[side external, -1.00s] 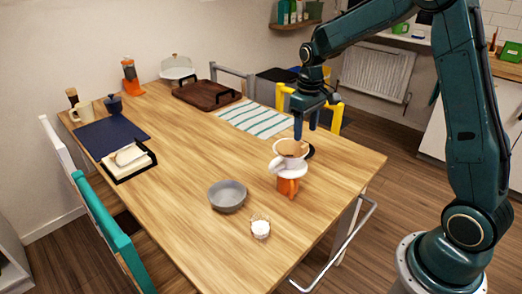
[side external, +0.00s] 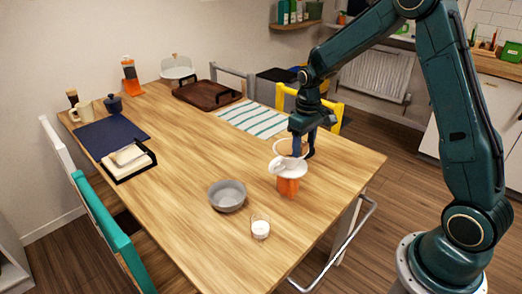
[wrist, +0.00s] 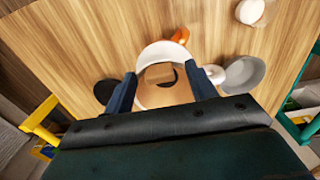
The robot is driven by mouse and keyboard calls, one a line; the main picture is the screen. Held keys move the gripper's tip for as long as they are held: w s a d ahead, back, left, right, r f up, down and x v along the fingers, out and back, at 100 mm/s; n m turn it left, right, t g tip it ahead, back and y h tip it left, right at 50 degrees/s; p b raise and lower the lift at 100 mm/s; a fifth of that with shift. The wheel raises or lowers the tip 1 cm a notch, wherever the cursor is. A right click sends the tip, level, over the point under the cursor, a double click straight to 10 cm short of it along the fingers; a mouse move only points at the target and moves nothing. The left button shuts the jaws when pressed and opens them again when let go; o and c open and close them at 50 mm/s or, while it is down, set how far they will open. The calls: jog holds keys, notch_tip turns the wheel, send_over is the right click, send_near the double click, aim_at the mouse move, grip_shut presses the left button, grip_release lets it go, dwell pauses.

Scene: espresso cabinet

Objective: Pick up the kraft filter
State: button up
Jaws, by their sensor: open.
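The kraft filter (wrist: 160,76) is tan and sits inside a white dripper (side external: 289,168) on an orange stand (side external: 287,187), near the table's right side. The dripper's white rim (wrist: 163,48) also shows in the wrist view. My gripper (side external: 300,146) is open and low over the dripper, fingers pointing down. In the wrist view, the fingers of my gripper (wrist: 162,82) stand on either side of the filter. I cannot tell whether they touch it. In the side view my gripper hides much of the filter.
A grey bowl (side external: 228,196) and a small glass with white contents (side external: 260,228) stand left and in front of the dripper. A striped cloth (side external: 254,119), a brown tray (side external: 207,92) and a yellow chair (side external: 335,115) are behind. The table's middle is clear.

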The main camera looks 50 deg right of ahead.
dwell(0.3)
grip_shut()
jog(key=shift+r, duration=0.15)
notch_tip(320, 180, up, 20)
dwell(0.8)
dwell(0.5)
